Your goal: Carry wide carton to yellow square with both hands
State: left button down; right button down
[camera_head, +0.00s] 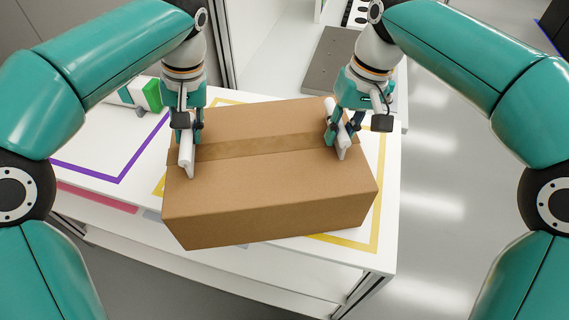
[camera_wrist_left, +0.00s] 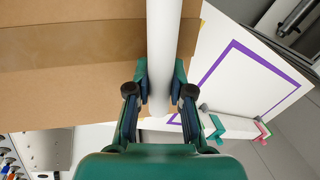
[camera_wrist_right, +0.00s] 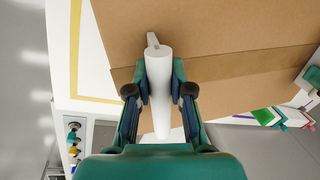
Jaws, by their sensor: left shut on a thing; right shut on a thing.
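The wide carton (camera_head: 265,180) is a brown box with a tape strip across its top and white bar handles near both ends. In the head view it lies over the yellow square (camera_head: 376,215), whose outline shows at its right, front and upper left. I cannot tell whether it touches the surface. My left gripper (camera_head: 187,145) is shut on the left white handle (camera_wrist_left: 163,60). My right gripper (camera_head: 342,132) is shut on the right white handle (camera_wrist_right: 158,90). The carton also shows in the left wrist view (camera_wrist_left: 70,70) and the right wrist view (camera_wrist_right: 230,30).
A purple outlined square (camera_head: 122,178) lies on the white top (camera_head: 75,160) left of the carton, with a green and white object (camera_head: 150,95) behind it. A grey plate (camera_head: 331,60) lies behind the carton. Open floor (camera_head: 440,190) is at the right.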

pick_arm(q)
jog(key=shift+f, duration=0.45)
pick_arm(e)
jog(key=shift+f, duration=0.45)
pick_arm(q)
jog(key=c, duration=1)
grip_release()
jog(key=shift+c, duration=0.2)
pick_arm(e)
jog(key=c, duration=1)
grip_release()
jog(key=shift+c, duration=0.2)
pick_arm(q)
jog(key=r, duration=0.3)
jog(key=d+r, duration=0.1)
jog(key=r, duration=0.2)
jog(key=shift+w+d+r, duration=0.15)
jog(key=shift+w, duration=0.05)
pick_arm(e)
jog(key=shift+w, duration=0.15)
jog(key=shift+r, duration=0.15)
pick_arm(q)
jog(key=shift+r, duration=0.5)
pick_arm(e)
notch_tip(320, 180, up, 11)
jog(key=d, duration=0.2)
jog(key=shift+w+d+r, duration=0.15)
jog(key=shift+w+r, duration=0.05)
